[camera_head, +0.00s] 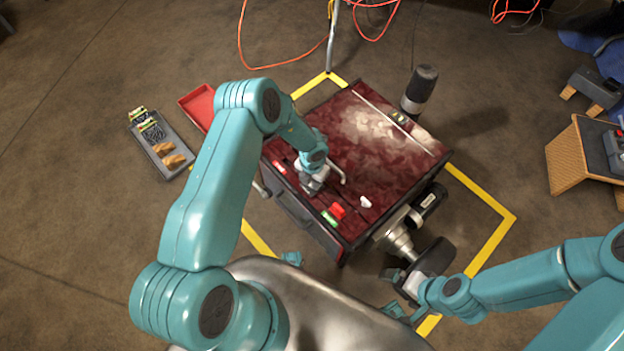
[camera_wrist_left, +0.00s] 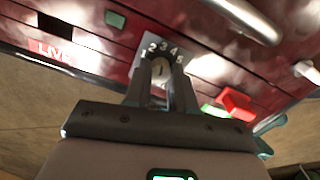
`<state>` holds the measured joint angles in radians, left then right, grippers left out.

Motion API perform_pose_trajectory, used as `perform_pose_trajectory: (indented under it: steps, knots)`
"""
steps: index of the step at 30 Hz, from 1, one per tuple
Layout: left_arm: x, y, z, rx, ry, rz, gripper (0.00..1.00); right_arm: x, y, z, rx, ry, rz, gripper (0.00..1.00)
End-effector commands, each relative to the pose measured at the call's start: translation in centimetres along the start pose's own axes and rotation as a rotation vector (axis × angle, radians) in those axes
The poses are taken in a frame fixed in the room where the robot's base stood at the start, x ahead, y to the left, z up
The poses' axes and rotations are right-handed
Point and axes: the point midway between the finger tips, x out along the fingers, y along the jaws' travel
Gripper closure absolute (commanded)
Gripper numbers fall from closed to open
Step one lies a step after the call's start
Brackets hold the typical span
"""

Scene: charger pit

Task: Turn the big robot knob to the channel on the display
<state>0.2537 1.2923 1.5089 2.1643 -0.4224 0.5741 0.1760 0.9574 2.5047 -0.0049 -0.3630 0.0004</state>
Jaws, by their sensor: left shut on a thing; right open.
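The big robot (camera_head: 375,140) has a dark red, blotchy top and stands inside a yellow floor outline. My left gripper (camera_head: 314,184) is over its near left part. In the left wrist view, my left gripper (camera_wrist_left: 167,72) is shut on the knob (camera_wrist_left: 160,70), one finger on each side. A pale dial plate (camera_wrist_left: 163,45) with the numbers 1 to 5 fans out around the knob's far side. Which number the knob points at is not clear. A dark window (camera_wrist_left: 55,27) and a small green square (camera_wrist_left: 115,19) sit beyond; I read no channel number. My right gripper (camera_head: 393,290) is open, near the big robot's wheel.
A red "LIVE" label (camera_wrist_left: 52,50), a red block (camera_wrist_left: 235,103) and a curved metal handle (camera_wrist_left: 240,18) are near the knob. A grey tray (camera_head: 160,145) and a red tray (camera_head: 197,105) lie on the floor left. A black wheel (camera_head: 437,258) is beside my right gripper.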

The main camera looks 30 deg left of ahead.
Motion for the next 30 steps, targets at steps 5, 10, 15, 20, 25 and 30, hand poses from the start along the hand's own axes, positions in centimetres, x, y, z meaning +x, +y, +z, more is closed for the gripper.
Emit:
perform_pose_trajectory:
  steps: [5,10,15,20,25,30]
  knots:
    - [-0.05,-0.01,0.04,0.047,-0.001,-0.002,1.00,-0.10,-0.03,0.00,0.000,0.000,0.000,0.00]
    - [-0.07,0.00,0.05,0.147,-0.001,-0.005,1.00,-0.24,-0.09,0.01,0.000,0.000,0.000,0.00]
    - [-0.07,0.02,0.07,0.294,-0.002,-0.010,1.00,-0.36,-0.13,0.01,0.000,0.000,0.000,0.00]
    - [-0.06,0.03,0.11,0.447,-0.003,-0.014,1.00,-0.40,-0.14,0.01,0.000,0.000,0.000,0.00]
    - [-0.05,0.03,0.14,0.605,-0.003,-0.019,1.00,-0.38,-0.14,0.01,0.000,0.000,0.000,0.00]
    - [-0.05,0.03,0.17,0.751,-0.004,-0.024,1.00,-0.33,-0.12,0.01,0.000,0.000,0.000,0.00]
